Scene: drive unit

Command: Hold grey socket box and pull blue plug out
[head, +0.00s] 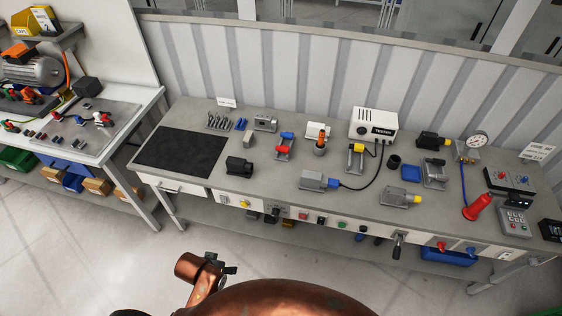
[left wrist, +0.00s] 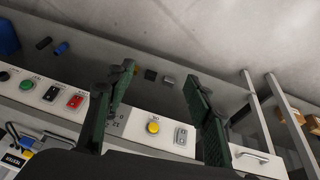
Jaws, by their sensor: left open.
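Copper arm parts of mine show at the bottom of the head view. My right gripper is not in view.
A dark box (head: 239,166) stands left of the socket box, and a grey block with a yellow plug (head: 402,196) lies to its right. A black mat (head: 183,150) covers the bench's left end. Buttons such as a yellow one (left wrist: 153,127) stick out of the front panel.

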